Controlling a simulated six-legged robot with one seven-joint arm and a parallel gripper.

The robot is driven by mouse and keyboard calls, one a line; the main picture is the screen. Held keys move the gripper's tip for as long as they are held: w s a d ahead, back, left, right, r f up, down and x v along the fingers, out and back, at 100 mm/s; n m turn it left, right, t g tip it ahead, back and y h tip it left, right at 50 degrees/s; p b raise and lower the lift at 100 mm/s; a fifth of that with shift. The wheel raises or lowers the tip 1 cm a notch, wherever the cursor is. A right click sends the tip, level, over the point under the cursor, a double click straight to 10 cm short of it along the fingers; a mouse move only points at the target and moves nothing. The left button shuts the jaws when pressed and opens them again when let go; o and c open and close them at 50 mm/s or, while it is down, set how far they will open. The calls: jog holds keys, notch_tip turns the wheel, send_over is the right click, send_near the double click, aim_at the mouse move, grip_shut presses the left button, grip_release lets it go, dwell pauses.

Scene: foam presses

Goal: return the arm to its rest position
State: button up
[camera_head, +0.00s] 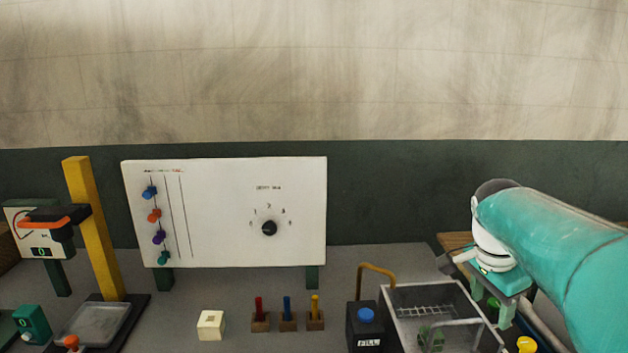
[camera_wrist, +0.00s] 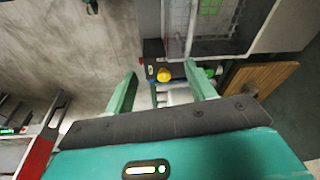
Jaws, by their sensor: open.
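My arm (camera_head: 560,250) reaches in from the right edge of the head view, its large teal link bent down at a white joint. My gripper (camera_wrist: 160,78) shows in the wrist view with its two green fingers spread apart and nothing held between them. In the head view its teal hand hangs just right of the grey basin, and the fingers are partly hidden.
The grey basin (camera_head: 398,318) with a wire rack stands beside my gripper. A wooden board (camera_wrist: 262,78) lies right of the fingers. A white panel (camera_head: 225,215), a yellow post (camera_head: 92,230), a cream block (camera_head: 211,325) and a black FILL container (camera_head: 365,330) stand further left.

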jog(key=s+a+f+n+t+y, duration=0.1)
jog(key=s+a+f+n+t, duration=0.1)
jog(key=s+a+n, duration=0.5)
jog(key=s+a+f+n+t+y, duration=0.1)
jog(key=s+a+f+n+t, duration=0.1)
jog(key=s+a+n, duration=0.5)
jog(key=a+n, duration=0.1)
jog(key=a, duration=0.2)
jog(key=shift+s+f+t, duration=0.15)
jog(key=shift+f+t, duration=0.1)
jog(key=shift+t, duration=0.05)
jog(key=shift+d, duration=0.15)
